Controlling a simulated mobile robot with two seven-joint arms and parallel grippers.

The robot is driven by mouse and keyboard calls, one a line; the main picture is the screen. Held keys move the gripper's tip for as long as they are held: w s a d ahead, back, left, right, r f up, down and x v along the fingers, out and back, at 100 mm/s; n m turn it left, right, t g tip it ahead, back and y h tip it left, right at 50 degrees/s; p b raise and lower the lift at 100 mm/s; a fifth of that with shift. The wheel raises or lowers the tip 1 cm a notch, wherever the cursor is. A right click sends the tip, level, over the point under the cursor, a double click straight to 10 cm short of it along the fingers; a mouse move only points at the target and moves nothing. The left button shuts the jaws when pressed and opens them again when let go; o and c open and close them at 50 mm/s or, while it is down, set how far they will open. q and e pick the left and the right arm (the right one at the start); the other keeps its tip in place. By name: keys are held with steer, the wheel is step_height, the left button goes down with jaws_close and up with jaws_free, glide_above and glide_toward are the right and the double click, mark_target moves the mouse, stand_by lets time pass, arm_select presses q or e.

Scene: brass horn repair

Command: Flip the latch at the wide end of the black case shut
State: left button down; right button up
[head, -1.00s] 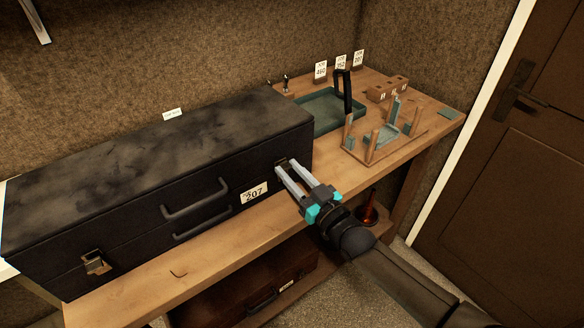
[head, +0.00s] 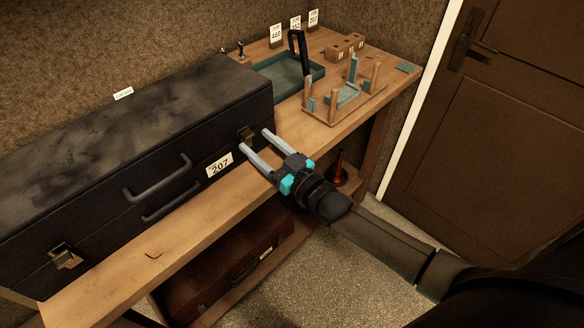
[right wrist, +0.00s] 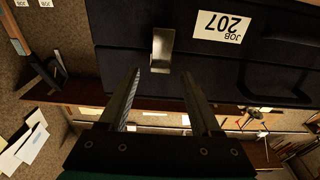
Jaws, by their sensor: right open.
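The black case (head: 120,120) lies closed along the bench, with a handle and a "JOB 207" label on its front. A metal latch (head: 247,133) sits on its front near the right end; it also shows as a bright plate in the right wrist view (right wrist: 162,48). I cannot tell whether this latch is flipped shut. A second latch (head: 66,257) is near the left end. My right gripper (head: 256,140) is open and empty, its fingers pointing at the right-end latch, one to each side and just short of it. My left gripper is not in view.
On the bench (head: 325,133) to the right stand a green tray (head: 305,77), a wooden fixture with upright posts (head: 345,97), a wooden block and number cards. A brown case (head: 225,265) lies on the shelf below. The bench front strip is mostly clear.

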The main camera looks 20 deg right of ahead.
steer(key=v, duration=1.3)
steer(key=shift+p, duration=0.3)
steer(key=shift+s, duration=0.15)
steer(key=s+d+f+m+g+h+b, duration=0.1)
steer(key=s+f+g+h, duration=0.15)
steer(key=f, duration=0.75)
steer(key=s+d+f+g+h+b, duration=0.1)
steer(key=s+d+f+g, duration=0.15)
steer(key=f, duration=0.75)
steer(key=s+f+m+g+h+b, duration=0.1)
steer(key=s+f+g+h, duration=0.15)
steer(key=f, duration=0.65)
steer(key=s+a+f+g+b, duration=0.1)
steer(key=s+f+g, duration=0.3)
steer(key=s+f, duration=0.5)
steer(key=s+a+f+g+b, duration=0.1)
steer(key=s+a+f+g, duration=0.2)
steer(key=s, duration=1.3)
step_height(320, 180, down, 6)
steer(key=shift+s+a+r+g+h, duration=0.1)
steer(key=shift+s+a+g+h, duration=0.15)
steer(key=shift+g, duration=1)
